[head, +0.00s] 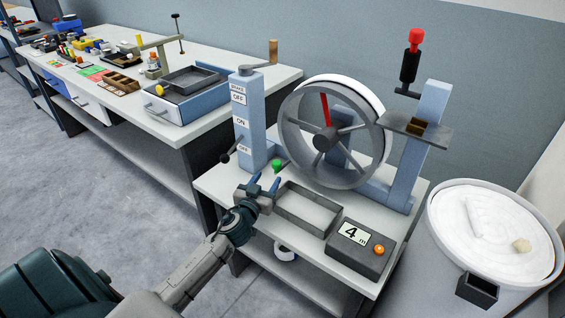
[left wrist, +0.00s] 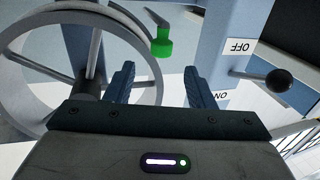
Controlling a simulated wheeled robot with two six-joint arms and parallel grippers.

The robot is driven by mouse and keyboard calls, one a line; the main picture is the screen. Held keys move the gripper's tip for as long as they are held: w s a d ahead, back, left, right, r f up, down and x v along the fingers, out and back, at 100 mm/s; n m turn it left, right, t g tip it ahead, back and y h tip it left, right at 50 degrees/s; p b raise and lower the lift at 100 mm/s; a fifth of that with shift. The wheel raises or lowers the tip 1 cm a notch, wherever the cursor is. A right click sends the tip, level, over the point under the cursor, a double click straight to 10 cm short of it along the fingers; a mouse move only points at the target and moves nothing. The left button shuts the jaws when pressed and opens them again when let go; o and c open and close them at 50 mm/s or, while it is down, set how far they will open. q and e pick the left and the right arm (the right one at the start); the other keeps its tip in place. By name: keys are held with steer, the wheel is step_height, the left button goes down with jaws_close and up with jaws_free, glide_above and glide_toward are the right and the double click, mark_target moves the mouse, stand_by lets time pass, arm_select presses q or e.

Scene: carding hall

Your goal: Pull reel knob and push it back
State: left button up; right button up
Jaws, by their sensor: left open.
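The reel (head: 325,140) is a grey spoked wheel with one red spoke, standing on the white bench. A green knob (head: 278,165) shows at its lower left, in front of the blue post. In the left wrist view the green knob (left wrist: 162,42) sits on a thin grey stem near the reel's rim (left wrist: 140,62). My left gripper (head: 262,187) is open just in front of the knob. In the left wrist view the two blue fingers (left wrist: 160,78) stand apart, with the knob beyond their tips and between them; no contact shows.
The blue post (head: 247,125) with ON and OFF labels has a black ball lever (head: 225,158). A grey tray (head: 308,208) and a box reading 4 m (head: 365,255) with an orange button sit on the bench front. A white bin (head: 495,235) stands right.

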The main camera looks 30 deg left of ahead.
mark_target(275, 167)
arm_select(q)
steer(key=w, duration=0.2)
steer(key=w+a+p, duration=0.1)
steer(key=w, duration=0.4)
steer(key=shift+a+p, duration=0.25)
steer(key=shift+p, duration=0.05)
steer(key=shift+w+a+f, duration=0.1)
steer(key=shift+w+f, duration=0.05)
steer(key=shift+w, duration=0.6)
arm_select(e)
steer(key=s+f, duration=0.3)
steer(key=s, duration=0.2)
steer(key=shift+d+f, duration=0.15)
steer(key=shift+d, duration=0.05)
arm_select(q)
steer(key=shift+c, duration=0.4)
